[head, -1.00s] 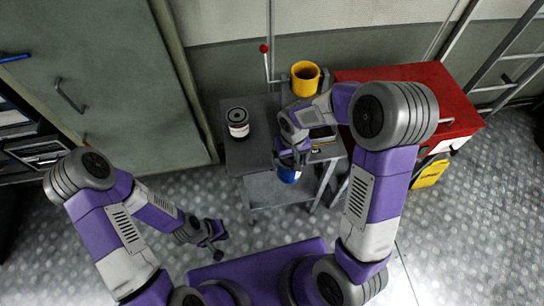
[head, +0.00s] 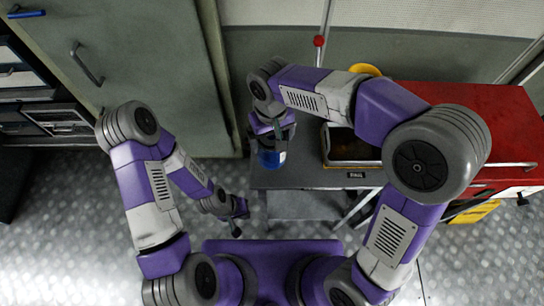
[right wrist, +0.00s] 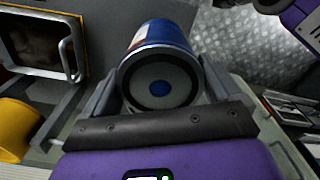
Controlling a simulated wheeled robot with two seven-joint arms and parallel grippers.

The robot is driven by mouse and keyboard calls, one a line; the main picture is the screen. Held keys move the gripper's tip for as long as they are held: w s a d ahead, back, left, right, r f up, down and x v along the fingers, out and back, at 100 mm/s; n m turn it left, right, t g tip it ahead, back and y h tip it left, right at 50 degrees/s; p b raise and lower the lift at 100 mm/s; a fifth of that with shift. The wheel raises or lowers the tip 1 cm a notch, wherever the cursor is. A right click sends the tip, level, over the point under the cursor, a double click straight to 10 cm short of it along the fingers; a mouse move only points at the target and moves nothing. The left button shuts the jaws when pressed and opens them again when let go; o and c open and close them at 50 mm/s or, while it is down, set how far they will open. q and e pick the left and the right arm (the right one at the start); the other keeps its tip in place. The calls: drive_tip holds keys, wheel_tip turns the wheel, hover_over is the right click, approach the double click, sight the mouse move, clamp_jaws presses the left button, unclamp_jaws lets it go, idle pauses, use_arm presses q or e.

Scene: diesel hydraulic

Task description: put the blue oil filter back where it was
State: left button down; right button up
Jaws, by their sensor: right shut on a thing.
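The blue oil filter (head: 272,159) is held low at the left edge of the cart top, below my right gripper (head: 272,138). In the right wrist view the blue filter (right wrist: 160,33) lies between the two fingers of my right gripper (right wrist: 160,75), with its dark round end toward the camera. The right gripper is shut on it. I cannot tell whether the filter touches the cart (head: 300,178). My left gripper (head: 238,216) hangs low, left of the cart, away from the filter; its finger opening is unclear.
A metal tray (head: 351,163) with a labelled front sits on the cart, right of the filter. A yellow cup (head: 366,69) is partly hidden behind my right arm and shows in the right wrist view (right wrist: 16,128). A red cabinet (head: 480,105) stands right. A grey-green cabinet (head: 120,60) stands left.

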wheel_tip(320, 180, down, 3)
drive_tip(key=shift+s+f+b, duration=0.1)
drive_tip(key=shift+s+b, duration=0.05)
drive_tip(key=shift+b, duration=0.15)
drive_tip(key=shift+f+b, duration=0.6)
drive_tip(key=shift+f, duration=1.8)
drive_tip(key=shift+f, duration=0.1)
drive_tip(key=o, duration=0.8)
drive_tip(key=shift+f, duration=0.1)
drive_tip(key=shift+o, duration=0.2)
wheel_tip(320, 180, up, 12)
drive_tip(key=p, duration=0.3)
drive_tip(key=shift+r, duration=0.2)
